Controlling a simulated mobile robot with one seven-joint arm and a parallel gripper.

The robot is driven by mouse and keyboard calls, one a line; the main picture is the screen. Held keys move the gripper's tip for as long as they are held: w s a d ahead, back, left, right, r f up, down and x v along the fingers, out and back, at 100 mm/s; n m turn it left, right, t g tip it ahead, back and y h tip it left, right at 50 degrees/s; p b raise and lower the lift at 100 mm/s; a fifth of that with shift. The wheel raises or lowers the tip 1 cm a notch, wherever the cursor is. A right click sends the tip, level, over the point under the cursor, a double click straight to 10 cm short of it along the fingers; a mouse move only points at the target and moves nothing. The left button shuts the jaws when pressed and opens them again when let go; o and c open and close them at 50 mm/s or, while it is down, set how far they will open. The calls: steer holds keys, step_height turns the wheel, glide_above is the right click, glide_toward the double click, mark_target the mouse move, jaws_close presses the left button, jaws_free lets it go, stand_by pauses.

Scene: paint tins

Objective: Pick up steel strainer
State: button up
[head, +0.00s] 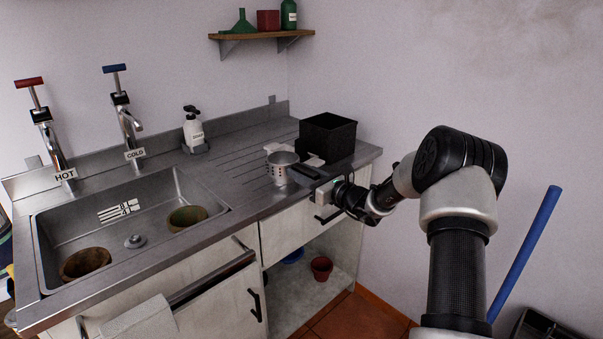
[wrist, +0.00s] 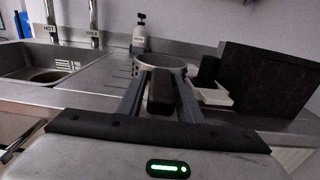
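The steel strainer (head: 281,169) is a perforated metal cup with a dark handle. It stands on the worktop near the front edge, left of a black bin, with its handle pointing toward my gripper. In the wrist view its round rim (wrist: 163,62) shows ahead, with the dark handle (wrist: 160,92) running toward me. My gripper (head: 306,178) is low over the counter's front edge. Its two fingers lie on either side of the handle, with gaps visible on both sides, so it is open. The fingertips' exact height against the handle is hard to tell.
The black bin (head: 328,136) stands close behind and right of the strainer, with pale objects (wrist: 214,97) beside it. A soap bottle (head: 193,127) stands farther back. The sink (head: 190,190) with taps is left. The ribbed worktop between sink and strainer is clear.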

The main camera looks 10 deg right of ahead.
steer(key=shift+o, duration=0.9)
steer(key=p+v, duration=0.2)
steer(key=v, duration=1.5)
steer(key=shift+s, duration=0.2)
